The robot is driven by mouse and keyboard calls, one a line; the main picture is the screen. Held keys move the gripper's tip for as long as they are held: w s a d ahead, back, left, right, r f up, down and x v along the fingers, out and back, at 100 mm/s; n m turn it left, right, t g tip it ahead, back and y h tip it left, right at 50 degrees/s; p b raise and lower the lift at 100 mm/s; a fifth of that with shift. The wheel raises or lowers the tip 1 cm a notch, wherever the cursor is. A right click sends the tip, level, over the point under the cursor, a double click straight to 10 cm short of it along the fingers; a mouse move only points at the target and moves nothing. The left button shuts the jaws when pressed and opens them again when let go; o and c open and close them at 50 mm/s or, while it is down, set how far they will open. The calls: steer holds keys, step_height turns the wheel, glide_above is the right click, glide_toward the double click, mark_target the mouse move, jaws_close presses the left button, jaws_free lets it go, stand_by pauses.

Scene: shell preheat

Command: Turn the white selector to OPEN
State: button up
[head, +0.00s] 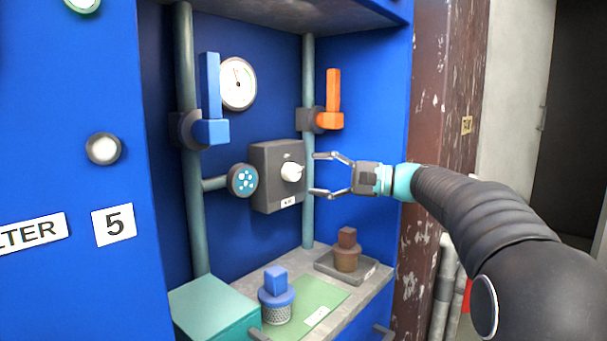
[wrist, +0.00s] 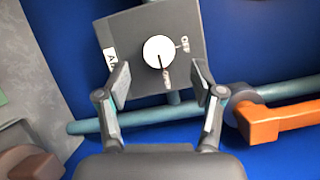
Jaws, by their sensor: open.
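The white selector (head: 292,172) is a round knob on the front of a dark grey box (head: 268,160) inside the blue cabinet. In the wrist view the selector (wrist: 158,51) has a thin dark mark pointing toward the bottom of the picture, roughly at a small label too blurred to read. Another label, seemingly OFF, is at its right. My gripper (head: 314,173) is open and empty, facing the box from the right. In the wrist view its fingers (wrist: 160,76) are spread on both sides, just short of the selector. Contact with it is not visible.
An orange-handled valve (head: 332,120) sits above right of the box, a blue-handled valve (head: 211,131) at upper left. Vertical pipes run beside the box. A round blue-faced fitting (head: 242,180) is at its left. A shelf below holds a blue-topped plug (head: 276,298) and a brown one (head: 347,257).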

steer(key=v, duration=0.7)
steer(key=shift+d, duration=0.1)
steer(key=s+a+f+n+g+h, duration=0.1)
steer(key=s+f+h, duration=0.3)
steer(key=s+f, duration=0.4)
steer(key=s+a+f+h, duration=0.2)
steer(key=s+f+h, duration=0.35)
steer(key=s, duration=0.45)
steer(key=s+d+f+n+h, duration=0.2)
steer(key=s+d+f+h, duration=0.2)
steer(key=s+f, duration=0.3)
steer(key=s+d+f+n+t+h, duration=0.1)
steer(key=s+d+f+h, duration=0.3)
steer(key=s, duration=0.5)
step_height(320, 180, down, 3)
steer(key=shift+s+d+f+n+t, duration=0.1)
steer(key=shift+s+d+n+t, duration=0.25)
steer(key=shift+d+n, duration=0.7)
